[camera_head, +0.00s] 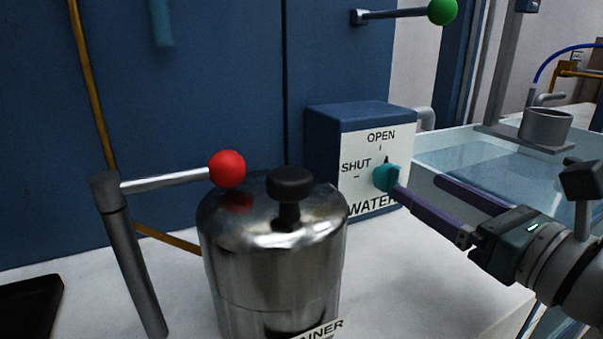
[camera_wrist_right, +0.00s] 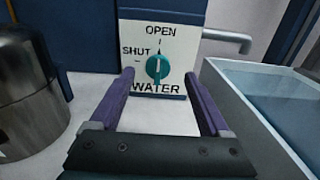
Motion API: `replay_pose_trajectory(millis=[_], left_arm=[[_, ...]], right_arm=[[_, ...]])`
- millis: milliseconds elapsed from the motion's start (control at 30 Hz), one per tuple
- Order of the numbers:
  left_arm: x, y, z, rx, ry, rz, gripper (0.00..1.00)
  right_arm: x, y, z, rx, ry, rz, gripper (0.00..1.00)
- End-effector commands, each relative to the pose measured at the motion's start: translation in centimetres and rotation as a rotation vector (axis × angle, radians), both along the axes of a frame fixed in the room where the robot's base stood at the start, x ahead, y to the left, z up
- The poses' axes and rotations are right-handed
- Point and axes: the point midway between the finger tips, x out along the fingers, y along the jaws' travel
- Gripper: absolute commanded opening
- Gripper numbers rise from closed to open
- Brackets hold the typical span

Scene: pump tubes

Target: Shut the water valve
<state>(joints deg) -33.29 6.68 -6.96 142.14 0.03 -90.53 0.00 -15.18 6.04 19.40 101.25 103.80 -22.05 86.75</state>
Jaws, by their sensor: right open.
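The water valve is a teal knob (camera_head: 386,177) on the white front plate of a blue box (camera_head: 349,117). The plate reads OPEN at the top, SHUT at the left and WATER below. In the right wrist view the knob (camera_wrist_right: 157,67) has its dark pointer up, toward OPEN. My right gripper (camera_head: 418,188) is open, its two purple fingers reaching toward the knob from the right. In the right wrist view the fingertips (camera_wrist_right: 161,72) stand to either side of the knob, with gaps; contact is not clear. My left gripper is not in view.
A shiny metal canister (camera_head: 275,245) with a black top knob stands left of the box. A grey post (camera_head: 127,250) carries a lever with a red ball (camera_head: 227,169). A green-ball lever (camera_head: 442,11) is above. A clear water tank (camera_head: 480,155) stands right.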

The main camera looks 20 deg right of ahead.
Motion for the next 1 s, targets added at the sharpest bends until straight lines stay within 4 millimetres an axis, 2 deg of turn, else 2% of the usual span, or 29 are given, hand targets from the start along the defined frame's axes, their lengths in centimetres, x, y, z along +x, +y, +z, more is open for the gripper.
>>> replay_pose_trajectory(millis=[100, 300, 500, 733, 1000], left_arm=[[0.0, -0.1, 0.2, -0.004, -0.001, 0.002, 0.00], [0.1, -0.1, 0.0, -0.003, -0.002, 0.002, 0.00], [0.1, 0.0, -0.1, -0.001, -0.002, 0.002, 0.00], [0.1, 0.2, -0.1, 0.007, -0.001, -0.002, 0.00], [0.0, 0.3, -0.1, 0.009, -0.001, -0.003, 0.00]], right_arm=[[2.5, 0.2, 0.1, -0.003, -0.002, 0.001, 0.80], [5.5, 0.5, 0.0, -0.002, -0.001, 0.002, 0.80], [6.7, 0.6, 0.0, -0.005, 0.001, 0.002, 0.80], [6.7, 0.6, 0.0, -0.004, 0.002, 0.003, 0.80], [6.7, 0.6, 0.0, -0.004, 0.001, 0.003, 0.51]])
